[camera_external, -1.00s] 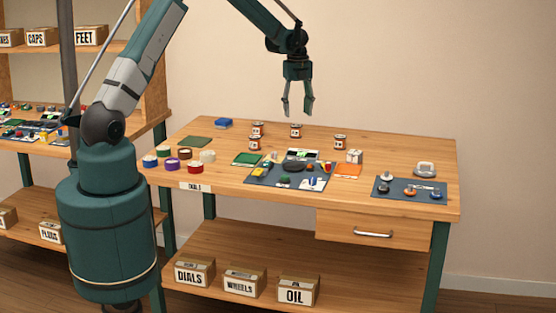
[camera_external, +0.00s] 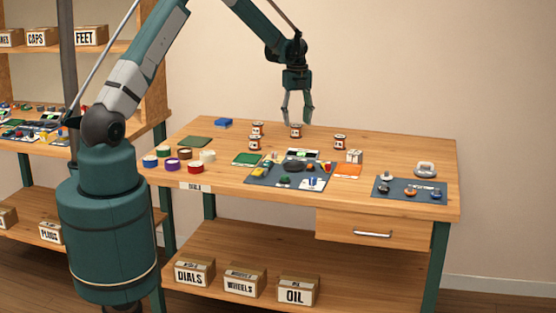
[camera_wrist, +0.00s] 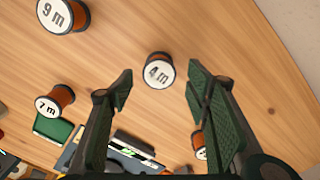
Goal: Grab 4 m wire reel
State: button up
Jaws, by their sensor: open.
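The 4 m wire reel (camera_wrist: 159,71) has a white top marked "4 m" and a copper-brown side. In the wrist view it appears between my two open fingers, near the fingertip ends. In the external view it seems to be the reel (camera_external: 296,131) standing upright on the table just below my gripper (camera_external: 298,117). My gripper is open and empty, pointing down, and its fingertips are close to the reel's top. In the wrist view the gripper (camera_wrist: 160,88) has one finger on each side of the reel. I cannot tell whether either finger touches it.
A 9 m reel (camera_wrist: 63,13) and a 7 m reel (camera_wrist: 54,101) stand to the left. Another reel (camera_wrist: 198,145) is partly hidden by the right finger. Mats with small parts (camera_external: 258,176) lie nearer the front. Bare tabletop surrounds the 4 m reel.

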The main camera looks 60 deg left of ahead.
aim_at(296, 125)
jog(key=shift+f, duration=1.9)
jog(key=c, duration=1)
jog(key=shift+r, duration=0.15)
jog(key=shift+r+p, duration=0.3)
jog(key=shift+r, duration=4.6)
